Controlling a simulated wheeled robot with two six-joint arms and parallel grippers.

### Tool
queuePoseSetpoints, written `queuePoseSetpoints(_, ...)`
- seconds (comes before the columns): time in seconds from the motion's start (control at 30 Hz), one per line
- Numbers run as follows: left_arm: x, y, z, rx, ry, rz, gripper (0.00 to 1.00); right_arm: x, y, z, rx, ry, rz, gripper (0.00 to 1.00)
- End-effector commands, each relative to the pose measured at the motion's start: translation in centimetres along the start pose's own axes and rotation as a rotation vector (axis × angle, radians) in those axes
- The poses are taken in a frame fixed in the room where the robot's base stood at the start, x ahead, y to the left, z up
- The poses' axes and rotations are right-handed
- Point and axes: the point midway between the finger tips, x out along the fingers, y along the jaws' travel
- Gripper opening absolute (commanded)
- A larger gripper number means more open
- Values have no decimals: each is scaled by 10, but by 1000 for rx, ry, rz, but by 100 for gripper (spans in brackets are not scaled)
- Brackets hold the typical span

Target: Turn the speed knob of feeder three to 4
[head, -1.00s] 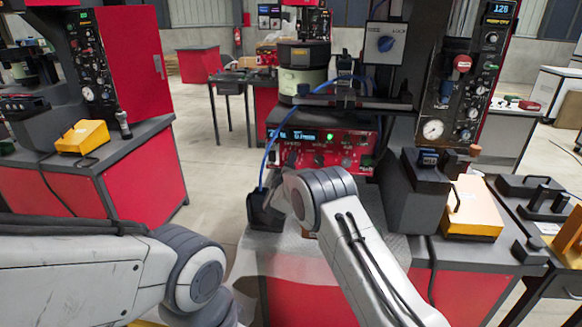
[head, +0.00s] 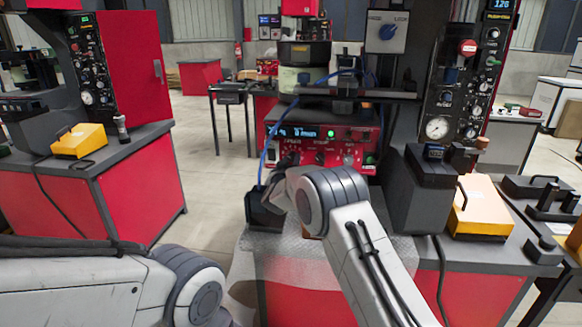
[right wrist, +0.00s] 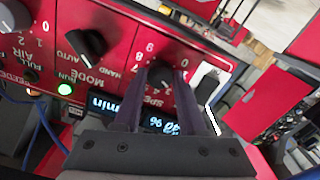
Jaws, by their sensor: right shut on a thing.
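The red feeder panel (head: 345,163) stands in the middle of the head view, with a lit display (head: 300,133), a green lamp and several dark knobs. In the right wrist view the panel appears upside down. There the speed knob (right wrist: 163,77) sits between the two dark fingers of my right gripper (right wrist: 161,85), with a printed number scale around it. The right gripper is shut on this knob, and its fingers hide the knob's sides. I cannot tell which number the knob points at. My left arm shows in the head view, but its gripper is out of frame.
A mode knob (right wrist: 87,46) and a white rocker switch (right wrist: 205,84) flank the speed knob. A black bin (head: 263,208) stands below the panel's left end, by a blue tube (head: 268,150). An orange box (head: 481,207) lies to the right.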

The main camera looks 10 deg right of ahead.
Motion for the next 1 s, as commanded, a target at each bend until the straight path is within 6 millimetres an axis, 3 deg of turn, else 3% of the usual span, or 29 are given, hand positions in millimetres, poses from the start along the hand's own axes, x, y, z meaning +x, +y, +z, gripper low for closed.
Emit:
queuePoseSetpoints(0.6,47,-3,2,0,0,0,50,0,-2,3,568,1,-1,0)
queuePoseSetpoints(1.0,63,-5,3,0,0,0,50,0,-1,1,796,0,-1,0)
